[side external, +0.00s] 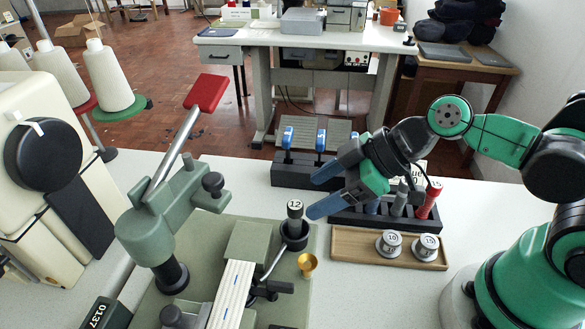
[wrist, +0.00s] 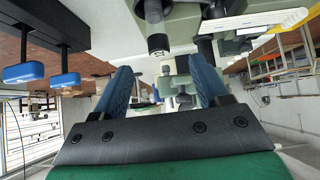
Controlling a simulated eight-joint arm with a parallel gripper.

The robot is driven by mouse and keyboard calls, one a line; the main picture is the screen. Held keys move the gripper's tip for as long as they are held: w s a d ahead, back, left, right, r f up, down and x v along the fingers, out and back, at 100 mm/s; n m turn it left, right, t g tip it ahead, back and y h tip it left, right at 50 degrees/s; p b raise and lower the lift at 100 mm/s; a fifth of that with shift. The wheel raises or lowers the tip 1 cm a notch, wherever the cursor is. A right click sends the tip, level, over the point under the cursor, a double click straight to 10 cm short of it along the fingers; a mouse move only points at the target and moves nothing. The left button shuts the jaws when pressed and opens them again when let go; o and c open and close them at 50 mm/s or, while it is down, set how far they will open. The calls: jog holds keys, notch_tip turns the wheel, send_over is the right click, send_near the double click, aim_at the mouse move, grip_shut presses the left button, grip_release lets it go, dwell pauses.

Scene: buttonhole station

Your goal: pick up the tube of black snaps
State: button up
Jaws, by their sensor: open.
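A black rack (side external: 350,217) behind the wooden tray holds several upright tubes. I see a red tube (side external: 430,200), a grey tube (side external: 400,200) and a blue-grey tube (side external: 372,207). I cannot tell which one holds black snaps; my wrist partly hides the rack. My gripper (side external: 312,196) is open and empty, left of these tubes, with its blue fingers pointing left.
A wooden tray (side external: 345,257) holds two metal weights marked 10 (side external: 389,243) and 15 (side external: 425,247). Blue-handled tools (side external: 288,138) stand in another black rack behind. The green press with a red lever (side external: 206,93) and a brass cup (side external: 307,264) are at left and front.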

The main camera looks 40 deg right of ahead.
aim_at(297, 204)
jog(key=shift+x, duration=2.7)
grip_shut()
